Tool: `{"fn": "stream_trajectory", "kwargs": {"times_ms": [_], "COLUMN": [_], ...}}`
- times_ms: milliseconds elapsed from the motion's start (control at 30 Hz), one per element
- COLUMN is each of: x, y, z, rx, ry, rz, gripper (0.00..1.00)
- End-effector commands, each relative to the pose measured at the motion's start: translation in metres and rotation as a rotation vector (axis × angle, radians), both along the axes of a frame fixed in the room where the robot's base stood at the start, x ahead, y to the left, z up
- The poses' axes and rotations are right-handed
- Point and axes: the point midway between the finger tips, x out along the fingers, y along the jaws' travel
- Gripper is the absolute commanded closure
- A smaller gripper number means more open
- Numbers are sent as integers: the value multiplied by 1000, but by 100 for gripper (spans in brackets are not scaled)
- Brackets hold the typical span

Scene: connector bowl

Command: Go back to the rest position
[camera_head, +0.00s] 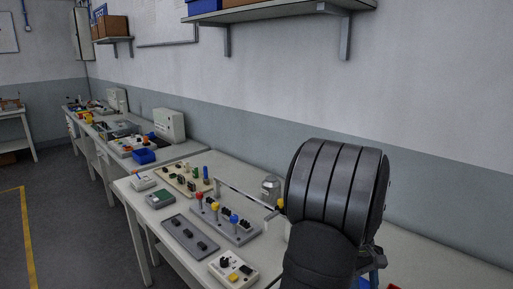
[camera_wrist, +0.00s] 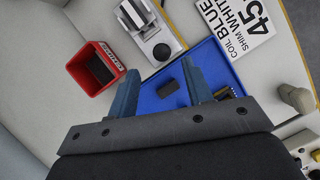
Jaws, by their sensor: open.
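My gripper shows in the wrist view (camera_wrist: 158,92) with its two blue-grey fingers spread apart and nothing held between them. It is above a blue tray (camera_wrist: 215,62) with a small dark block (camera_wrist: 169,89) lying in it, seen between the fingers. In the head view my dark arm hides most of the gripper and the table under it. Only a bit of a blue-grey finger shows there, at the lower right of the arm.
A red bin (camera_wrist: 76,71) stands left of the tray. A white device with a black part (camera_wrist: 156,42) and a printed sign (camera_wrist: 240,22) lie beyond it. The head view shows boards with colored knobs (camera_head: 215,207), a grey plate (camera_head: 190,238) and a wall shelf (camera_head: 275,12).

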Motion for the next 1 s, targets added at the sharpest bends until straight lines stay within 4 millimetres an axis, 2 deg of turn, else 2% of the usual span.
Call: {"fn": "stream_trajectory", "kwargs": {"times_ms": [200, 400, 833, 1000], "x": [-15, -22, -25, -20], "y": [-6, -9, -12, -8], "z": [-37, -57, -59, -53], "rx": [2, 1, 0, 0], "ry": [3, 2, -1, -1], "rz": [-1, -1, 0, 1], "gripper": [54, 54, 54, 54]}}
